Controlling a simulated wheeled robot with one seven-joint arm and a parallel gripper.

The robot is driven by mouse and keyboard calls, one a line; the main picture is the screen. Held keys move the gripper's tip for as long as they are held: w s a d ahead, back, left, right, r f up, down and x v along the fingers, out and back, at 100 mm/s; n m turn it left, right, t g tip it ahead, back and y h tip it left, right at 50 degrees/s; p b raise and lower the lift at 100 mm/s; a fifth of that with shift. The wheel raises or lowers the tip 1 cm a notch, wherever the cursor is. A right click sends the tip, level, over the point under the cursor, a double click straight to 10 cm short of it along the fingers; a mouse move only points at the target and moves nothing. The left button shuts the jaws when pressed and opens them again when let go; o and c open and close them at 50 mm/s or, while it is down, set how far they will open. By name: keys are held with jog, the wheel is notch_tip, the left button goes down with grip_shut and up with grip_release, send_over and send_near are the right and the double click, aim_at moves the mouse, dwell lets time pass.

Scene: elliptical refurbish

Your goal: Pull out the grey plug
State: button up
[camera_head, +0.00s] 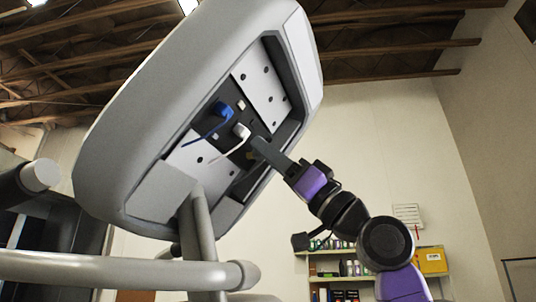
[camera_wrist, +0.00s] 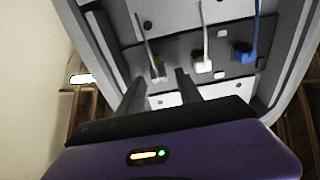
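The grey plug (camera_wrist: 158,72) sits in the dark socket panel (camera_wrist: 222,72) in the wrist view, with a thin grey cable running up from it. My gripper (camera_wrist: 158,82) is open, with one finger on each side of the plug in that view. I see gaps between the plug and both fingers; how far the tips are from the panel is hard to tell. In the head view, my gripper (camera_head: 258,146) reaches the panel from the lower right, and the grey plug is hard to make out beside the fingers.
A white plug (camera_wrist: 203,66) and a blue plug (camera_wrist: 243,52) with cables sit to the right of the grey plug in the wrist view. The recess has a raised rim around it in the grey machine housing (camera_head: 150,100). A metal rail (camera_head: 120,270) runs below the housing.

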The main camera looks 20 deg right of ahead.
jog(key=b+v, duration=0.3)
jog(key=v, duration=0.4)
jog(key=shift+s+d+f, duration=0.2)
jog(key=shift+s+f, duration=0.05)
dwell(0.6)
